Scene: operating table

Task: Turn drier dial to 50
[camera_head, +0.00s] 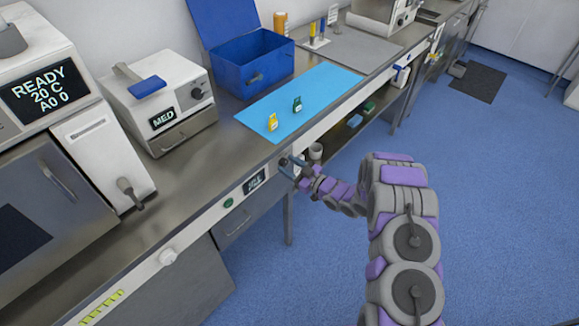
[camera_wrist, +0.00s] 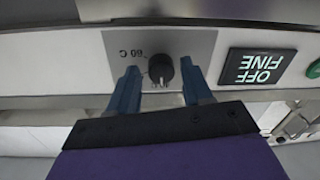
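The drier dial (camera_wrist: 161,69) is a round dark knob on a grey plate (camera_wrist: 205,45) in the wrist view. The plate's label, upside down here, appears to read 60 C. My gripper (camera_wrist: 160,66) is open, with one blue finger on each side of the dial and a visible gap to it on both sides. In the head view my gripper (camera_head: 291,165) is at the front panel of the bench, and the dial cannot be made out there.
A blue mat (camera_head: 300,95) with small bottles lies on the bench above.

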